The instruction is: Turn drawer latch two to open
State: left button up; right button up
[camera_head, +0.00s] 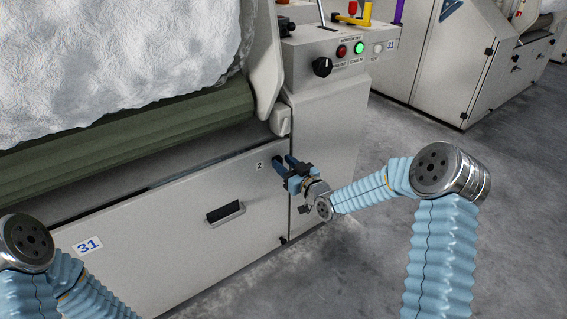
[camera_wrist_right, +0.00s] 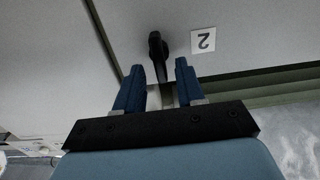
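Drawer latch two is a black turn handle (camera_wrist_right: 157,50) on the pale panel, beside the label "2" (camera_wrist_right: 203,40), in the right wrist view. My right gripper (camera_wrist_right: 159,75) is open, its two blue fingers either side of the latch's lower end. A gap shows between each finger and the latch; I cannot tell any contact. In the head view my right gripper (camera_head: 284,160) is at the drawer's upper right corner, just right of the label "2" (camera_head: 259,166), and hides the latch. The drawer front (camera_head: 160,215) looks closed. My left gripper is out of view.
A green roller (camera_head: 130,130) and white fibre (camera_head: 110,50) lie above. A control box (camera_head: 345,50) with knob and buttons stands above right. Grey floor (camera_head: 350,265) is clear at right.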

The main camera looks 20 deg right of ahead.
jog(key=shift+w+a, duration=0.2)
jog(key=shift+w, duration=0.2)
jog(key=shift+c, duration=0.4)
grip_shut()
jog(key=shift+w+d+f+m+b, duration=0.2)
jog(key=shift+m+b, duration=0.95)
jog(key=shift+m, duration=1.8)
jog(key=shift+s+d+f+m+b, duration=0.2)
jog(key=shift+m+b, duration=0.95)
jog(key=shift+m, duration=1.85)
jog(key=shift+w+d+f+m+b, duration=0.25)
jog(key=shift+m+b, duration=0.9)
jog(key=shift+m, duration=1.8)
jog(key=shift+f, duration=0.1)
